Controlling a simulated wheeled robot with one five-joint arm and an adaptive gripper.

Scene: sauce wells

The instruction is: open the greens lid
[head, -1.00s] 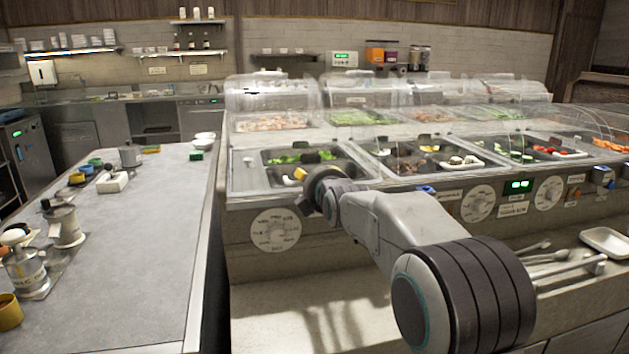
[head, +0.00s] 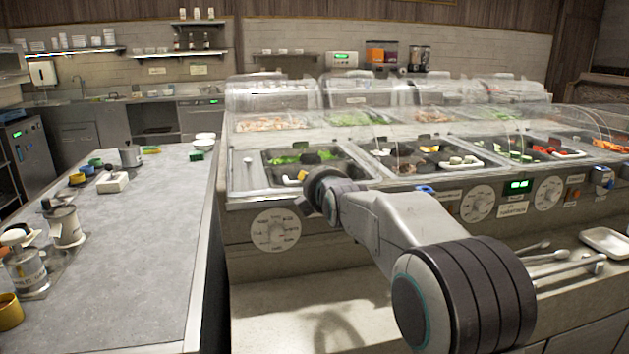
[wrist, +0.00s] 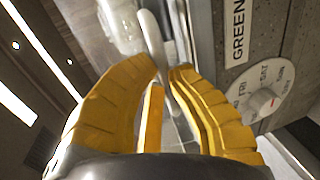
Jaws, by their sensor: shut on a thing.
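The greens well (head: 255,172) is at the left end of the front row in the head view, with green leaves (head: 285,159) in it. My gripper (wrist: 166,75) has yellow fingers on both sides of a pale, slim handle (wrist: 155,40) in the wrist view and is shut on it. A clear, glassy piece (wrist: 120,25), apparently the greens lid, shows beside the handle. How far the lid is raised is hard to tell. In the head view my wrist hides most of the gripper; one yellow finger (head: 301,175) shows at the well's front edge.
A label reading "GREEN" (wrist: 238,30) and a round dial (wrist: 262,98) are on the front panel, right of my fingers in the wrist view. Other wells with clear covers (head: 400,140) run to the right. A grey counter (head: 130,240) with pots stands left, across a narrow gap.

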